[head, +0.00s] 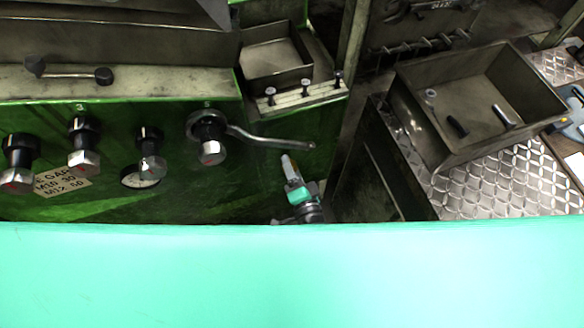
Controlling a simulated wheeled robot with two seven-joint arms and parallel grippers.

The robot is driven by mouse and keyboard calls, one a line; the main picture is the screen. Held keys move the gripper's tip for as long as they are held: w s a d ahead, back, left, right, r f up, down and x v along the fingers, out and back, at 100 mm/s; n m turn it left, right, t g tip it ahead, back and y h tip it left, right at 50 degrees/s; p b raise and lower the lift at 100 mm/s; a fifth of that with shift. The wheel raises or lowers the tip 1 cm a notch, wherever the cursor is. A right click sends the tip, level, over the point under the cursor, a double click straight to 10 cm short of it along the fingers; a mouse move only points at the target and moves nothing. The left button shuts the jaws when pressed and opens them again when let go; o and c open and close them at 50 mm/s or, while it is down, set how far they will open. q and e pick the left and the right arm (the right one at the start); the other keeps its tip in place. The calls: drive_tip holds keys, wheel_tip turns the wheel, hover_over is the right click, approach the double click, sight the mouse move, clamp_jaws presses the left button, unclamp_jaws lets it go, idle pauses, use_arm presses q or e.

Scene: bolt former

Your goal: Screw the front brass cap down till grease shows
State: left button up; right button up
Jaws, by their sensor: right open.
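My right gripper (290,166) shows small at the lower middle, in front of the green machine face, its pale fingers pointing up. It is open, and I see nothing held in it. No brass cap can be made out for certain. Three small upright pins with dark or pale heads (305,87) stand in a row on a pale ledge above the gripper, apart from it. No grease can be made out. My left gripper is not in view.
A spanner (270,138) sits on the hex knob marked 5, its handle reaching right above my gripper. Several black-and-steel knobs (83,150) and a dial (143,176) line the machine face. A metal tray (480,95) with loose parts stands right on tread plate (500,180).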

drive_tip(key=shift+s, duration=0.15)
drive_tip(key=b+v, duration=0.3)
drive_tip(key=v, duration=1)
drive_tip(key=shift+s+b, duration=0.25)
drive_tip(key=shift+b, duration=0.15)
drive_tip(key=shift+d, duration=0.1)
